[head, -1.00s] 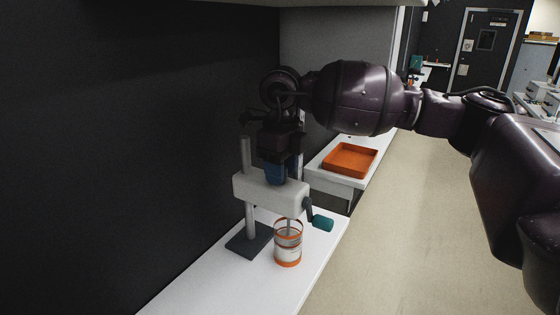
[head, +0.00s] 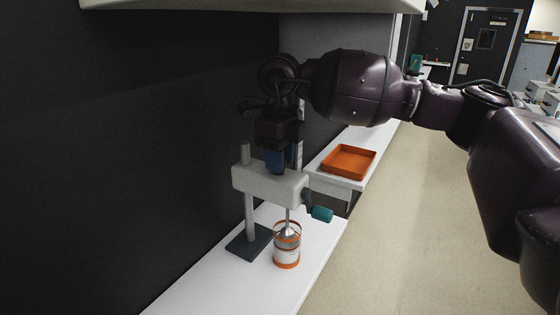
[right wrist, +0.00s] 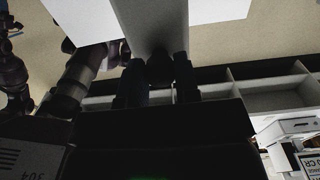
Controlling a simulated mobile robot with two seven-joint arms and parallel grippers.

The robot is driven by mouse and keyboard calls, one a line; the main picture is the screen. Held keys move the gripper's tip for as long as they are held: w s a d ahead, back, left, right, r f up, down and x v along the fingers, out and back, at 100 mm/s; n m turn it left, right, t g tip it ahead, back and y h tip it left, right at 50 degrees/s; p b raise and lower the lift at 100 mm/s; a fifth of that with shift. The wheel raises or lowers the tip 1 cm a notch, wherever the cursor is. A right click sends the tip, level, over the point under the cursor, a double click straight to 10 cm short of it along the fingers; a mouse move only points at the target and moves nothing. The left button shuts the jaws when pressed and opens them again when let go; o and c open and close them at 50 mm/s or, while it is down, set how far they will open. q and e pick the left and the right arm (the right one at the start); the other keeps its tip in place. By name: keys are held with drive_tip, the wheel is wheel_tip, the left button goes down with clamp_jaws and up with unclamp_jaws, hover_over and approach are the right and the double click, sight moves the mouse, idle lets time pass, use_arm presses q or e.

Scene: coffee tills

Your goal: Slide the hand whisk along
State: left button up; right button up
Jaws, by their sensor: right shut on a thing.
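The hand whisk has a pale grey block (head: 268,186) on an upright post (head: 250,218) with a dark base (head: 249,240). In the right wrist view, the fingers of this gripper (right wrist: 158,80) flank a dark part beside the pale block (right wrist: 150,22). My left gripper is out of view.
The whisk stands on a white counter (head: 230,290) against a dark wall. An orange tray (head: 349,161) sits on a white surface behind it. A shelf edge (head: 250,4) overhangs above. The floor at the right is open.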

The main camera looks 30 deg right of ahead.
drive_tip(key=shift+r+p, duration=1.4)
drive_tip(key=shift+r, duration=1.35)
drive_tip(key=o, duration=0.9)
drive_tip(key=shift+f, duration=0.1)
drive_tip(key=shift+o, duration=0.2)
